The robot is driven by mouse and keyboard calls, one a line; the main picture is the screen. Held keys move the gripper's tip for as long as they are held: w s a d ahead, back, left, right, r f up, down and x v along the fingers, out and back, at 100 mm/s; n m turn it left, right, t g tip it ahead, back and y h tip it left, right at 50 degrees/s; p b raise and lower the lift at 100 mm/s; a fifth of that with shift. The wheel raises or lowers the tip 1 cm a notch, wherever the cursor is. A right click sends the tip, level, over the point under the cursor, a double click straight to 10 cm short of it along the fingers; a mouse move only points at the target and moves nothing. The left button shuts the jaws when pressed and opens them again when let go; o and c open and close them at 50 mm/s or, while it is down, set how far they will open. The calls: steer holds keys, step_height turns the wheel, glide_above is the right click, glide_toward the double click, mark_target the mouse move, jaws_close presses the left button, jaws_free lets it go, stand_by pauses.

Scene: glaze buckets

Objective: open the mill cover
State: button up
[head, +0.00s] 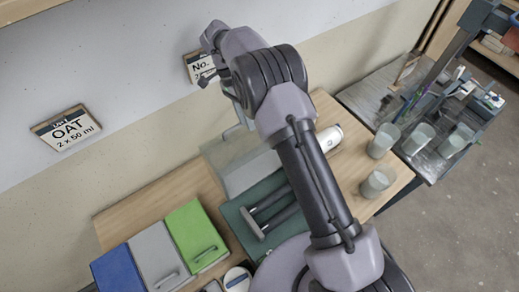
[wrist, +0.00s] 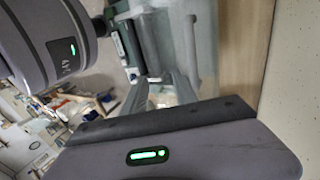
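The mill (head: 250,225) is a dark green body with two grey rollers, on the wooden table in the head view. A pale, see-through cover (head: 238,160) stands at its wall side, and the rollers are exposed. The pale see-through panel also fills the upper middle of the wrist view (wrist: 203,45). My gripper (wrist: 160,84) shows there with its two grey fingers apart, close to the panel. I see no clear hold on anything. In the head view my arm crosses the mill's right part and hides it.
Blue (head: 117,270), grey (head: 158,255) and green (head: 197,235) lidded boxes stand left of the mill. A white cylinder (head: 329,138) and several pale cups (head: 383,140) stand to the right. Signs (head: 66,128) hang on the wall behind. Floor is clear at lower right.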

steer(key=s+d+b, duration=0.1)
steer(key=s+d, duration=0.1)
steer(key=s, duration=0.4)
steer(key=s+d+r+b, duration=0.1)
steer(key=s+d, duration=0.2)
steer(key=s, duration=0.4)
